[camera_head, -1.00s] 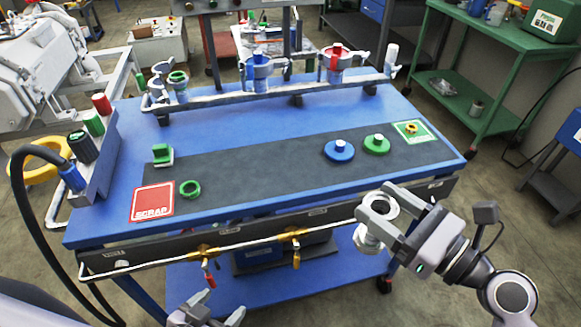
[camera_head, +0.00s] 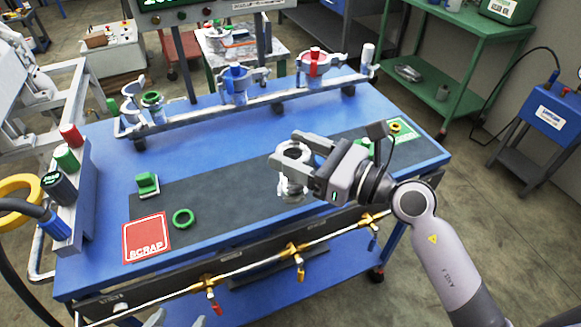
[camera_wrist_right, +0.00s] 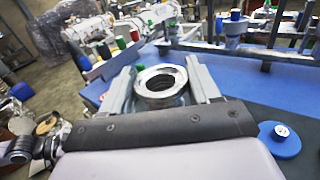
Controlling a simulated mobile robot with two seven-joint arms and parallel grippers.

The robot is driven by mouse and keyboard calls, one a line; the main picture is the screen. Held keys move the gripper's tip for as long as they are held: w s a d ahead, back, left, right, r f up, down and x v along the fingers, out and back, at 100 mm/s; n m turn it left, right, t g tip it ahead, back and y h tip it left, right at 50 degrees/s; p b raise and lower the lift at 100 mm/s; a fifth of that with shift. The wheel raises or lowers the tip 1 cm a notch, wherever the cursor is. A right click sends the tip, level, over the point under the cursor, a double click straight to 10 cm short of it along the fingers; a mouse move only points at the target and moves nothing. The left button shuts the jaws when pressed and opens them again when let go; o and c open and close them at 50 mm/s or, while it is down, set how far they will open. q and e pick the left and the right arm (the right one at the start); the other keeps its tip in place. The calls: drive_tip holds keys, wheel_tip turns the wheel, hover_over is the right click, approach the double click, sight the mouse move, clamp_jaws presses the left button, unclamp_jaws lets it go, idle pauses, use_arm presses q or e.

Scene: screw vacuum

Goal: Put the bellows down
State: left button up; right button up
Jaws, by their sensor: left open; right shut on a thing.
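My right gripper (camera_head: 285,153) is shut on the bellows (camera_head: 291,187), a silvery ribbed cylinder with a ring-shaped open top. It holds the bellows upright over the dark mat (camera_head: 240,196) on the blue table; whether its bottom touches the mat I cannot tell. In the right wrist view the bellows (camera_wrist_right: 161,84) sits between the two grey fingers. My left gripper (camera_head: 177,319) is open and empty at the bottom edge, mostly cut off, in front of the table.
A red SCRAP pad (camera_head: 147,238), green ring (camera_head: 183,218) and green block (camera_head: 147,184) lie on the left. A green pad (camera_head: 402,131) is at the right. A blue disc (camera_wrist_right: 279,139) is beside the gripper in the wrist view. A rail with clamps (camera_head: 240,103) runs along the back.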

drive_tip(key=w+a+r+t+p, duration=0.15)
drive_tip(key=w+a+r, duration=0.25)
drive_tip(key=w+r, duration=0.7)
wheel_tip(320, 180, down, 19)
drive_tip(key=s+b, duration=0.1)
drive_tip(key=b, duration=0.3)
drive_tip(key=shift+m+h, duration=0.3)
drive_tip(key=shift+h, duration=0.1)
drive_tip(key=shift+s+a+f, duration=0.1)
drive_tip(key=shift+f, duration=0.05)
drive_tip(key=o, duration=0.8)
drive_tip(key=shift+f+b, duration=0.15)
drive_tip(key=shift+b, duration=0.2)
drive_tip(key=o, duration=0.4)
drive_tip(key=shift+o, duration=0.2)
